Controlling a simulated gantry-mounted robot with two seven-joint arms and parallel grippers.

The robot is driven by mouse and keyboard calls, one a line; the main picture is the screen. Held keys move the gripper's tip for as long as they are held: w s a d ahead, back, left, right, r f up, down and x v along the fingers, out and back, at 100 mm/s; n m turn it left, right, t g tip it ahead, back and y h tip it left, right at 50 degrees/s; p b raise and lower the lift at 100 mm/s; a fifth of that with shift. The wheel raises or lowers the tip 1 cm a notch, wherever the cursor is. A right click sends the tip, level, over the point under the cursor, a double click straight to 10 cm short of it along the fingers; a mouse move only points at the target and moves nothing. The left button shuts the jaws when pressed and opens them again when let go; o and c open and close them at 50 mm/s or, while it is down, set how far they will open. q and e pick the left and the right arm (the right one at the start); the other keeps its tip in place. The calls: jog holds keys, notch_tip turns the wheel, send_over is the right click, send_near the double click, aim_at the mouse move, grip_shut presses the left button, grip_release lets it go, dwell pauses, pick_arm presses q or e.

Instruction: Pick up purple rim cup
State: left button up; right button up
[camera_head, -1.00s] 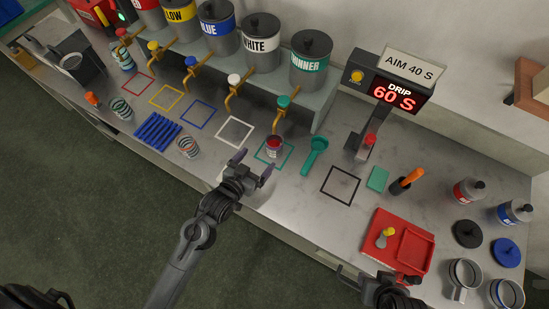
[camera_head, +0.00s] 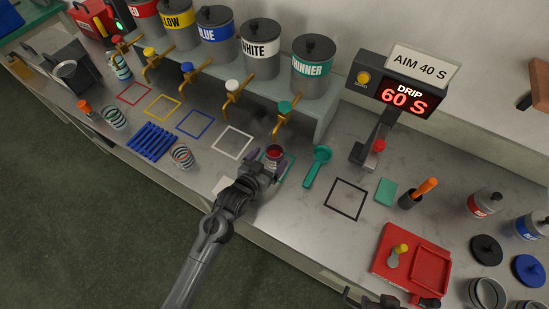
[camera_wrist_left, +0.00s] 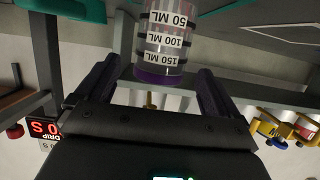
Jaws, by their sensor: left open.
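The purple rim cup (camera_head: 273,152) stands upright in the green square under the thinner tap, with red contents in the head view. In the left wrist view the clear cup (camera_wrist_left: 164,40) shows upside down, with its purple rim (camera_wrist_left: 159,76) and black ML markings. My left gripper (camera_head: 266,160) is open, with a finger on each side of the cup; I cannot tell whether they touch it. In the left wrist view the fingers of my left gripper (camera_wrist_left: 155,88) stand apart beside the rim. My right gripper (camera_head: 385,300) is only partly visible at the bottom edge.
A green scoop (camera_head: 317,165) lies just right of the cup. The thinner tap (camera_head: 282,115) hangs above and behind it. A striped cup (camera_head: 182,156) and a blue rack (camera_head: 153,142) are to the left. A red tray (camera_head: 431,270) is at the right front.

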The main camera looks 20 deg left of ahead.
pick_arm(q)
jog(key=shift+b+x, duration=0.4)
jog(key=shift+x, duration=1.9)
jog(key=shift+f, duration=0.15)
jog(key=c, duration=1)
jog(key=shift+c, duration=0.8)
